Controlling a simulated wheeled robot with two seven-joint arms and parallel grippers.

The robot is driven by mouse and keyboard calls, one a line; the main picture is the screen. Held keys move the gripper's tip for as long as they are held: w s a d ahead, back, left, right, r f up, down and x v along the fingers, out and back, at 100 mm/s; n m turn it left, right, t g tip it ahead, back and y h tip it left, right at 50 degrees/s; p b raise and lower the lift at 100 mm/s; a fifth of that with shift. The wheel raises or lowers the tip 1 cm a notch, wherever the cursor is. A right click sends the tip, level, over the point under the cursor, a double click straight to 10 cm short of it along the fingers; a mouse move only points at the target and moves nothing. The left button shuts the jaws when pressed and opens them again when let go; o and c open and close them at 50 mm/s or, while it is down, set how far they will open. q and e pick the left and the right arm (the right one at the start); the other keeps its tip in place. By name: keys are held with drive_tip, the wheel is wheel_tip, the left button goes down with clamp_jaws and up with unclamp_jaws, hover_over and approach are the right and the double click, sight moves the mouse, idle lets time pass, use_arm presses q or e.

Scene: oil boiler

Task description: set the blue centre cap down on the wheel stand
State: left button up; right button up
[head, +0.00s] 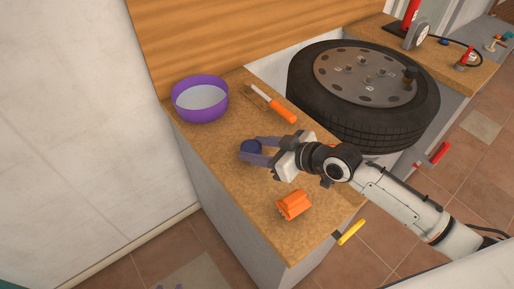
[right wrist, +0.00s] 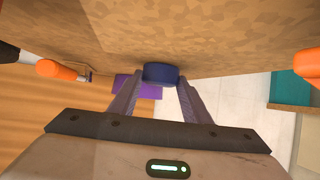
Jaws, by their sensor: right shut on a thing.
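The blue centre cap (head: 251,147) is a small dark blue round piece between the fingertips of my right gripper (head: 256,151). In the right wrist view the cap (right wrist: 160,74) sits at the tips of the two fingers (right wrist: 159,88), and the gripper is shut on it. The gripper is low over the wooden worktop; whether the cap touches the top I cannot tell. A wheel with a black tyre (head: 395,124) and grey rim lies flat to the right, apart from the gripper. Whatever bears the wheel is mostly hidden by it. My left gripper is not in view.
A purple bowl (head: 200,100) stands at the worktop's left rear. An orange-handled tool (head: 276,106) lies between bowl and tyre. An orange block (head: 293,205) lies near the front edge. A second worktop (head: 463,77) beyond the wheel holds red-handled tools. Bare worktop (head: 222,150) surrounds the gripper.

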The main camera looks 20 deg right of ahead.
drive_tip(key=shift+f, duration=0.1)
drive_tip(key=o, duration=1)
drive_tip(key=shift+r, duration=0.25)
drive_tip(key=v, duration=1)
drive_tip(key=shift+s+d, duration=0.2)
drive_tip(key=shift+s, duration=0.05)
drive_tip(key=shift+s+d+r, duration=0.3)
drive_tip(key=shift+s+r, duration=0.1)
